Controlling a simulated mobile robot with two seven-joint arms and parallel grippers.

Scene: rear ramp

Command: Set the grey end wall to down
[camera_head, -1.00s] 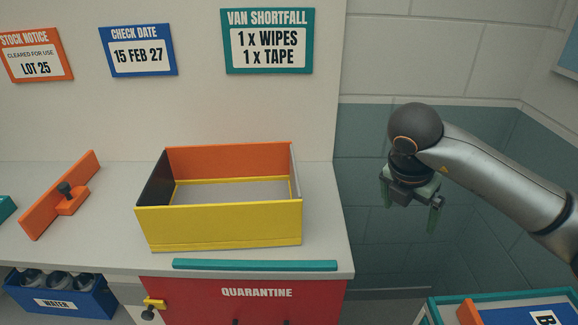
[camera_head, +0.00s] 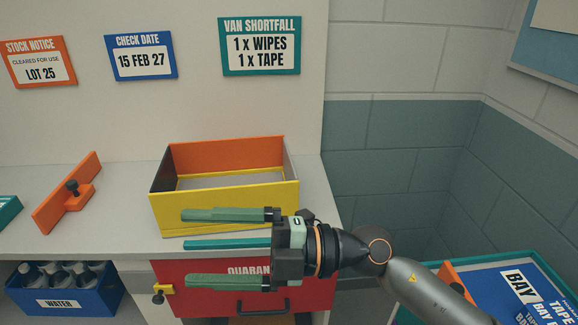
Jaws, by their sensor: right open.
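The box (camera_head: 225,208) stands on the worktop with a yellow front wall, an orange back wall and a dark left end wall (camera_head: 164,178). The grey end wall (camera_head: 291,168) is at the box's right end; it shows only as a narrow strip seen nearly edge-on and looks upright. My right gripper (camera_head: 188,248) is open and empty, in front of the box, its fingers pointing left. Its upper finger overlaps the yellow wall in the picture; I cannot tell whether it touches. My left gripper is out of view.
A teal strip (camera_head: 225,244) lies along the worktop's front edge. An orange board with a black knob (camera_head: 72,188) lies at left. A red quarantine drawer (camera_head: 215,270) and a blue water-bottle bin (camera_head: 60,298) are below. A teal-edged tray (camera_head: 520,262) is at lower right.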

